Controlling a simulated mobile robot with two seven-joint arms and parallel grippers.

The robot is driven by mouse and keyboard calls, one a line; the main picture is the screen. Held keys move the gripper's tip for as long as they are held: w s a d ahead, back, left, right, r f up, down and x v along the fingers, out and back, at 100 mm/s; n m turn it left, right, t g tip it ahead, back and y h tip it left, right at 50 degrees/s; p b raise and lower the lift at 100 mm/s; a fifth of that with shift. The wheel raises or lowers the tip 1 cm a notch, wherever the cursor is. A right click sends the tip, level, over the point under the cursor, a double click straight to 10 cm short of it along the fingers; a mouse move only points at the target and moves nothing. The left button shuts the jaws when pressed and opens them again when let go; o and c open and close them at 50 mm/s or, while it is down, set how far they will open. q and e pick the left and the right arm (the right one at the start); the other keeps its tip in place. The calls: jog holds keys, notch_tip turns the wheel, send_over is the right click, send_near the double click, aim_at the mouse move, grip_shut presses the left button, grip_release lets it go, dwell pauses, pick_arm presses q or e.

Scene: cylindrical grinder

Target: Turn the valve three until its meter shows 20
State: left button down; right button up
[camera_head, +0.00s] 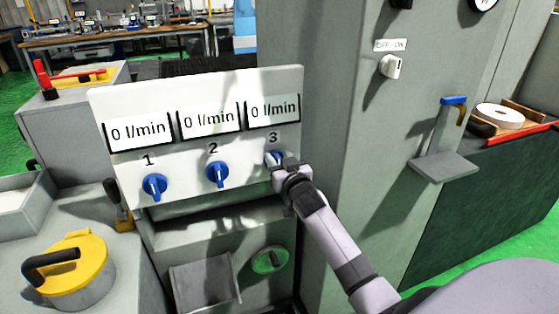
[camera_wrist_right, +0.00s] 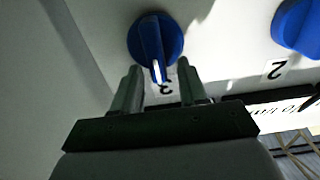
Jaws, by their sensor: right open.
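Valve three is a blue knob (camera_head: 273,158) under the label 3 on the white panel (camera_head: 200,88), partly hidden by my right gripper (camera_head: 280,166). Its meter (camera_head: 273,110) reads 0 l/min. In the right wrist view the blue knob (camera_wrist_right: 155,40) has a raised ridge with a white mark toward the 3 label. My right gripper (camera_wrist_right: 158,76) is open there, its fingers on either side of the white mark's end, with the knob just beyond the tips. I cannot tell whether they touch. My left gripper is not in view.
Valve one (camera_head: 154,186) and valve two (camera_head: 217,174) sit to the left, their meters also at 0 l/min. A grey cabinet (camera_head: 345,120) with an off/on switch (camera_head: 390,66) stands right of the panel. A yellow-lidded pot (camera_head: 75,265) is at lower left.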

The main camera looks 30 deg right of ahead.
grip_shut()
jog(key=shift+a, duration=0.1)
jog(key=shift+w+a+f+n+b, duration=0.1)
jog(key=shift+a+f+n+b, duration=0.2)
jog(key=shift+n, duration=1.75)
jog(key=shift+w+a+f+n+b, duration=0.1)
jog(key=shift+a+f+n+b, duration=0.25)
jog(key=shift+n, duration=1.65)
jog(key=shift+w+a+f+n+b, duration=0.15)
jog(key=shift+a+n, duration=0.25)
jog(key=shift+n, duration=1.65)
jog(key=shift+s+n, duration=0.1)
jog(key=shift+n, duration=0.2)
grip_release()
